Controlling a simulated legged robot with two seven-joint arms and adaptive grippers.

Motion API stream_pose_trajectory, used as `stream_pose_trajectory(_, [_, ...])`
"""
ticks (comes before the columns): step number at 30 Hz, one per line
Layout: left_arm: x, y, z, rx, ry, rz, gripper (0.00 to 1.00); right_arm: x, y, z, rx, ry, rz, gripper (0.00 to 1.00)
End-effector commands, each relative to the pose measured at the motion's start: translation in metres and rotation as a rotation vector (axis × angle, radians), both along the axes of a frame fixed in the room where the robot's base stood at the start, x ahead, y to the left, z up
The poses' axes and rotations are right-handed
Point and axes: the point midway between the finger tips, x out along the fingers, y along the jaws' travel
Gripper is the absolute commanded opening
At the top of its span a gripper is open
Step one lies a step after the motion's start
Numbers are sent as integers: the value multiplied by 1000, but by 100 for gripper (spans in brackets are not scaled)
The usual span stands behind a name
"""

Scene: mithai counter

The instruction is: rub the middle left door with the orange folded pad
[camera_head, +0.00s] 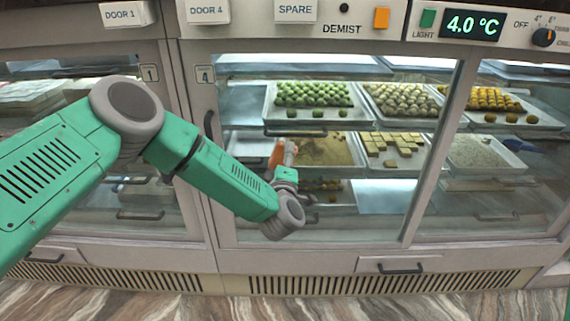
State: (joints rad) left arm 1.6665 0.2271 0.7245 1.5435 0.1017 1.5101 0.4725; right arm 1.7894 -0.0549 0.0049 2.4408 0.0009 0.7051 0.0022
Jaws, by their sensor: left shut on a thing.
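The orange folded pad (276,155) shows as a small orange piece at the end of my left arm, in front of the glass. My left gripper (288,152) is shut on the pad; most of the gripper is small and partly hidden by its own wrist. The middle left door, which I take to be the glass door marked 4 (365,222), is closed behind the pad. I cannot tell whether the pad touches the glass. My right gripper is not in view.
Behind the glass stand trays of green, pale and yellow sweets. A dark vertical handle (208,125) is on the door's left side. Door 1 (160,215) is at the left. A control strip with a 4.0 °C display (471,25) runs above. A drawer handle (400,268) sits below.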

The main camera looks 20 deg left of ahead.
Motion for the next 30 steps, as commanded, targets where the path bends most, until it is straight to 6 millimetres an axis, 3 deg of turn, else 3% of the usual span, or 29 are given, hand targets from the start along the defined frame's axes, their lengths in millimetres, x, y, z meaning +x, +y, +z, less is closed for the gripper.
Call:
stream_pose_trajectory(18, [9,0,0,-2,-1,-1,48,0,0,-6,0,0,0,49])
stream_pose_trajectory(30, [17,-33,0,0,-1,-3,48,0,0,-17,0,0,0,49])
